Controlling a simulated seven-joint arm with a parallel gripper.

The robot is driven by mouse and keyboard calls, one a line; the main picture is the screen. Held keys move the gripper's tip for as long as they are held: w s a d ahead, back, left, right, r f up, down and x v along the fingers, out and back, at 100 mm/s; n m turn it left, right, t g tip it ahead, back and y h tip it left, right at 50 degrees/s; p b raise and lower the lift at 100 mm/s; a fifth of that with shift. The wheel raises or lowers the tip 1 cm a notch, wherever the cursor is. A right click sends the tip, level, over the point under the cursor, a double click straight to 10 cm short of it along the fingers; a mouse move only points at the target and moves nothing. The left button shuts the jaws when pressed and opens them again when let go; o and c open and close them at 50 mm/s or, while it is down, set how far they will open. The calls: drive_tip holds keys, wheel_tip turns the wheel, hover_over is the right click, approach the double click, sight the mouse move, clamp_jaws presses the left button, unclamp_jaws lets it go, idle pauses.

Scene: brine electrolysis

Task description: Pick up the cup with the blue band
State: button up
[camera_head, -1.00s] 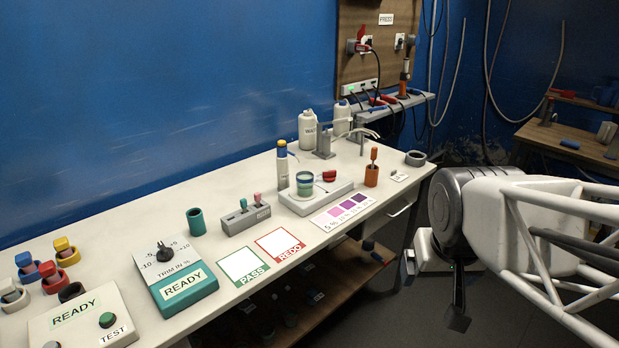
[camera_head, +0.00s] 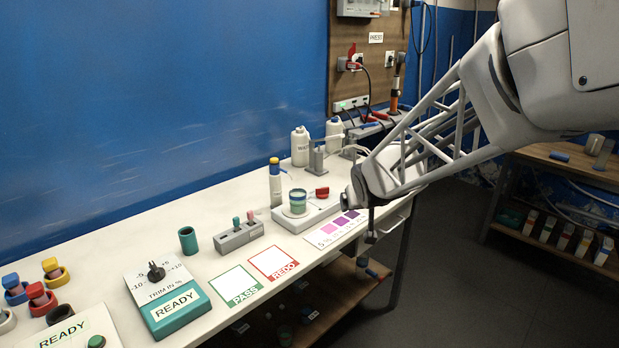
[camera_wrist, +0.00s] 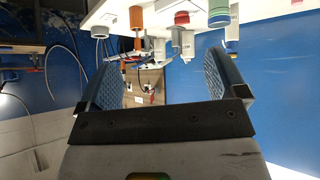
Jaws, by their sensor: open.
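A small cup with a blue band (camera_head: 297,202) and green below it stands on the round plate of a pale device (camera_head: 318,214) near the table's far end. It also shows upside down at the top edge of the wrist view (camera_wrist: 218,14), partly cut off. My gripper (camera_head: 371,230) hangs at the table's front edge, to the right of the cup and clearly apart from it. In the wrist view its two blue-padded fingers (camera_wrist: 162,78) are wide apart with nothing held between them.
A yellow-and-blue-topped bottle (camera_head: 275,182) stands close left of the cup; a red knob-like piece (camera_head: 321,192) is at its right. White bottles (camera_head: 300,146) stand behind. A purple-shaded card (camera_head: 338,228) lies in front. PASS (camera_head: 238,284) and REDO (camera_head: 273,262) mats look empty.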

drive_tip(key=w+a+f+n+t+y, duration=0.1)
drive_tip(key=w+a+f, duration=0.2)
drive_tip(key=w, duration=0.3)
drive_tip(key=w+a+f+t+y, duration=0.1)
drive_tip(key=w+a+f, duration=0.15)
drive_tip(key=w, duration=0.25)
drive_tip(key=n+t+y, duration=0.1)
drive_tip(key=n+y, duration=0.1)
drive_tip(key=y, duration=0.2)
approach(301, 201)
drive_tip(key=x, duration=0.5)
drive_tip(key=shift+a+f, duration=0.1)
drive_tip(key=shift+a, duration=0.05)
drive_tip(key=shift+w, duration=0.1)
drive_tip(key=shift+x, duration=1.25)
drive_tip(key=shift+x, duration=2.6)
drive_tip(key=shift+w, duration=0.1)
drive_tip(key=c, duration=1.1)
